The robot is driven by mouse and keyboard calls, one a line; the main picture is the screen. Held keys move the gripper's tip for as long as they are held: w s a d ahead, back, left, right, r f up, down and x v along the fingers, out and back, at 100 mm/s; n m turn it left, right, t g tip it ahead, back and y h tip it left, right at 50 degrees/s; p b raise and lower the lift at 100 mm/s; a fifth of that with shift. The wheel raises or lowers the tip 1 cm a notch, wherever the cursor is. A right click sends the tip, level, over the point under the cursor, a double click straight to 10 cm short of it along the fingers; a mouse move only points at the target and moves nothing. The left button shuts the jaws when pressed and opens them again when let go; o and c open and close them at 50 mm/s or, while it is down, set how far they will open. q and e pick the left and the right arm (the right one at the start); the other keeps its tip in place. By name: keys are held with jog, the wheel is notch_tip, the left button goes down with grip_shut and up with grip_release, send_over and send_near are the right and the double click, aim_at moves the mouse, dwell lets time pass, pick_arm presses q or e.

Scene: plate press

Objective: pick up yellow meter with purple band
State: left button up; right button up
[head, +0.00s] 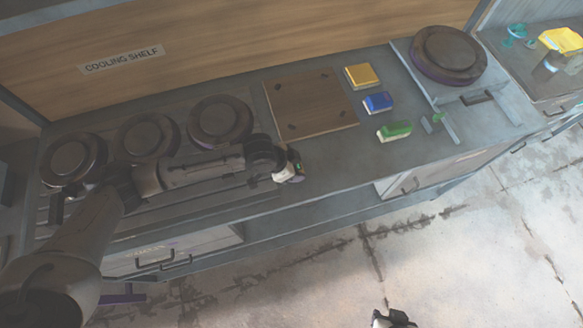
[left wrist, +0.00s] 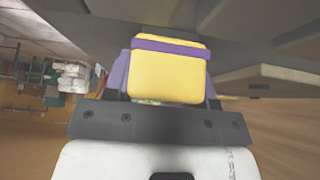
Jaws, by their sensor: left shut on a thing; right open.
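The yellow meter with a purple band (left wrist: 168,75) is large in the left wrist view, between the fingers of my left gripper (left wrist: 166,90). The band runs across its far end. My left gripper (head: 292,166) is shut on it. In the head view, that gripper is over the front of the counter, right of the three round plates; the meter is mostly hidden there. My right gripper (head: 393,318) is open at the bottom edge of the head view, over the floor, only partly in view.
On the counter are a brown square board (head: 309,102), a yellow block (head: 361,76), a blue block (head: 379,102) and a green block (head: 394,131). A round press (head: 448,54) stands at the right. Dark round plates (head: 147,137) lie behind my left arm.

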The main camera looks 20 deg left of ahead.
pick_arm(q)
jog(key=shift+c, duration=0.7)
